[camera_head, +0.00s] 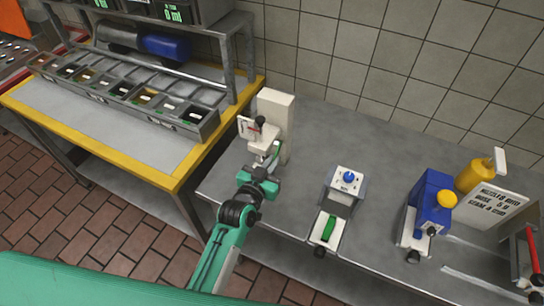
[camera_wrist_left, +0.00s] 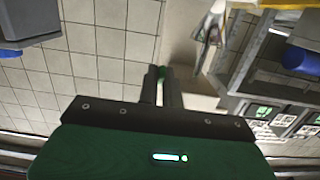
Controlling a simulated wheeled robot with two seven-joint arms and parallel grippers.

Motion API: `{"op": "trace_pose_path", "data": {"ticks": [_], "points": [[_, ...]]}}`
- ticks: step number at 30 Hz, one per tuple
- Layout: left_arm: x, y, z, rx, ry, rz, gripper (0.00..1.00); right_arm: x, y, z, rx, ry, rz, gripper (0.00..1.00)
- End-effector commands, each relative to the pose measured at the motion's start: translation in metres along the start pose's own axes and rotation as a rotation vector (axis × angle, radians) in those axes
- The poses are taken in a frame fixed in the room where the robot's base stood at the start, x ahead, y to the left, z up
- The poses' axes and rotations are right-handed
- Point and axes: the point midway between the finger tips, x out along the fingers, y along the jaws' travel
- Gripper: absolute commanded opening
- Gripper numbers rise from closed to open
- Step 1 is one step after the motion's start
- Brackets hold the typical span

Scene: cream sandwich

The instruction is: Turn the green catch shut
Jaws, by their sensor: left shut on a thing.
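My left gripper (camera_head: 271,160) reaches up to the front of a tall white machine (camera_head: 276,108) with a small dial plate and a black knob. My right gripper is not in view.
A white unit with a blue knob (camera_head: 349,177) and a green-topped piece (camera_head: 328,229) stand to the right. Further right are a blue machine (camera_head: 431,202), a yellow bottle (camera_head: 475,175) and a sign (camera_head: 489,205). A topping rack (camera_head: 125,100) lies left. Grey counter is clear between them.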

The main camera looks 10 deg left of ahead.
Motion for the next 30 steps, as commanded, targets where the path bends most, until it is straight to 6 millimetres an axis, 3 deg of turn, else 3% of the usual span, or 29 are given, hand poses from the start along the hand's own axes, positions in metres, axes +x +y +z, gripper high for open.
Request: {"op": "trace_pose_path", "data": {"ticks": [1, 3, 15, 21, 30], "points": [[-0.002, 0.0, -0.011, -0.001, -0.023, 0.0, 0.0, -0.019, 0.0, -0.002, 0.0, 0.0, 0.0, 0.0], [-0.003, 0.0, -0.014, 0.0, -0.056, 0.0, 0.0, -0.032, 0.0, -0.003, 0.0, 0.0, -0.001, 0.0], [-0.006, 0.0, -0.022, 0.0, -0.257, 0.0, 0.0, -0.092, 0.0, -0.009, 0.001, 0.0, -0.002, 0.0], [-0.006, 0.0, -0.026, 0.0, -0.362, 0.0, 0.0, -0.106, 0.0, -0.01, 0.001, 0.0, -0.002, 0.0], [-0.007, 0.0, -0.032, 0.0, -0.516, -0.001, 0.0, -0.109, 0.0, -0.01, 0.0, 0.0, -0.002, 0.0]]}}
